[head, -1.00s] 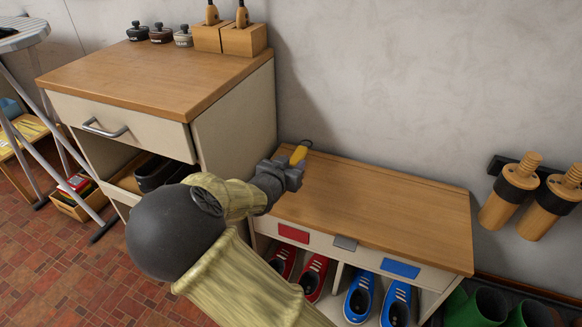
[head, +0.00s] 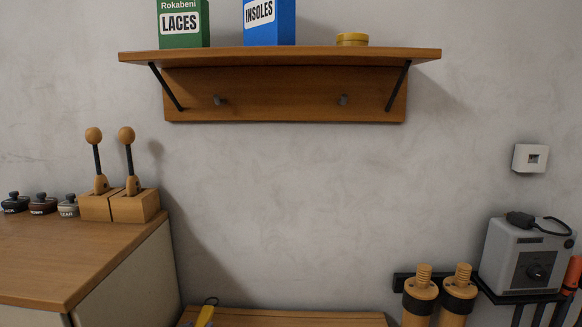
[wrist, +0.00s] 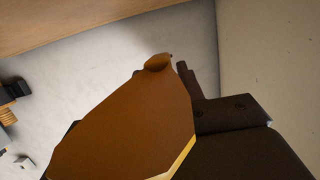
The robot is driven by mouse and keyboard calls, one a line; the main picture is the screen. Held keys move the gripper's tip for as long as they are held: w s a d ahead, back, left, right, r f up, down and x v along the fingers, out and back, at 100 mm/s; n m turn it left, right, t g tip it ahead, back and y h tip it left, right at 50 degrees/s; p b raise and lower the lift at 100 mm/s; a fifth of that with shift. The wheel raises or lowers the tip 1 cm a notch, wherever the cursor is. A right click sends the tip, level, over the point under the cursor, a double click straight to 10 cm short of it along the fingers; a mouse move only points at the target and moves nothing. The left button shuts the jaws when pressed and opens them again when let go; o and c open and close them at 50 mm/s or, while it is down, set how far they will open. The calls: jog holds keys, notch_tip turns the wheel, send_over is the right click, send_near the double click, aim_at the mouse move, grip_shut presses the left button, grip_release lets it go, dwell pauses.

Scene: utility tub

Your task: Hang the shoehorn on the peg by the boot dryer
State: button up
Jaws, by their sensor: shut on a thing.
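The shoehorn (head: 205,315) shows at the bottom edge of the head view as a yellow-orange end with a dark loop, above the bench top. In the wrist view its broad orange-brown body (wrist: 125,125) fills the middle, with a yellow edge. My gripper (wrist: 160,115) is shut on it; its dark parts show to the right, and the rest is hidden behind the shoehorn. Two small grey pegs, left (head: 220,100) and right (head: 343,99), stick out from the board under the wall shelf. The grey boot dryer (head: 527,257) stands at the right; the right peg is nearer to it.
The wall shelf (head: 280,56) holds a green laces box (head: 183,22), a blue insoles box (head: 269,22) and a yellow tin (head: 352,39). A cabinet (head: 80,250) with brushes and polish pots stands left. The wall between shelf and bench (head: 290,318) is clear.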

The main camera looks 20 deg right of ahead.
jog(key=shift+d, duration=0.15)
dwell(0.3)
jog(key=s+d+f+p, duration=0.1)
jog(key=s+d+p, duration=0.1)
jog(key=d+p, duration=0.4)
jog(key=s+d+f+p, duration=0.1)
jog(key=s+d+p, duration=0.2)
jog(key=d, duration=0.9)
jog(key=shift+f+n+y+p, duration=0.2)
jog(key=shift+n+y+p, duration=0.15)
jog(key=shift+p, duration=1.15)
jog(key=shift+s+a, duration=0.1)
